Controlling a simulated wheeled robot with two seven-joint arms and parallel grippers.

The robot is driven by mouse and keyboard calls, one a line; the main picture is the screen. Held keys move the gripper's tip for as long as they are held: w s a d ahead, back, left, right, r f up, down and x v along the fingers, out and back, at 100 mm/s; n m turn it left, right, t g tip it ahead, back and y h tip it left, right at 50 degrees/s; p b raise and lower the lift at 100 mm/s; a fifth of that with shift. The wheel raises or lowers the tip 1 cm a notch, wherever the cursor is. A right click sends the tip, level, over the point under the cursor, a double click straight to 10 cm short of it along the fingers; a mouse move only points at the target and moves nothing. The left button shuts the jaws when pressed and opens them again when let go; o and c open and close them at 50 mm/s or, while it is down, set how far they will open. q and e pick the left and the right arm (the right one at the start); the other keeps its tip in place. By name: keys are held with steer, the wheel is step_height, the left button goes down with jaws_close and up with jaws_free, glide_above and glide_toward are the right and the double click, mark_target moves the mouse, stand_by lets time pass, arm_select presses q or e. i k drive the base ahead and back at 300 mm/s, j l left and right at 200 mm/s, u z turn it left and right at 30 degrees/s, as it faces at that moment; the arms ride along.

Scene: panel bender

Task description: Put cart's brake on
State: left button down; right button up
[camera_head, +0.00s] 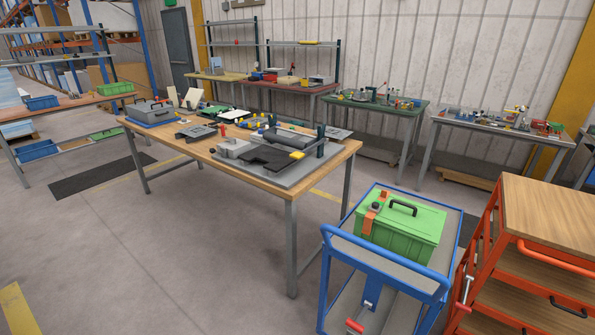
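A blue cart (448,257) stands at the lower right, its tubular push handle (385,262) toward me. A green case (398,232) with a black handle and an orange strap sits on its top shelf. Low on the cart, at the bottom edge of the picture, a red-ended part (354,326) shows beside a blue bracket (370,300). I cannot tell whether the red part is the brake or how it is set. The cart's wheels are out of view. Neither of my grippers is in view.
An orange cart (540,212) with a wooden top stands close to the blue cart's right side. A wooden worktable (330,168) with parts on it stands behind and to the left. The grey floor (150,260) at the left front is clear.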

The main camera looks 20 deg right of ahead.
mark_target(355, 325)
steer(key=k+z, duration=0.15)
steer(key=z, duration=1.15)
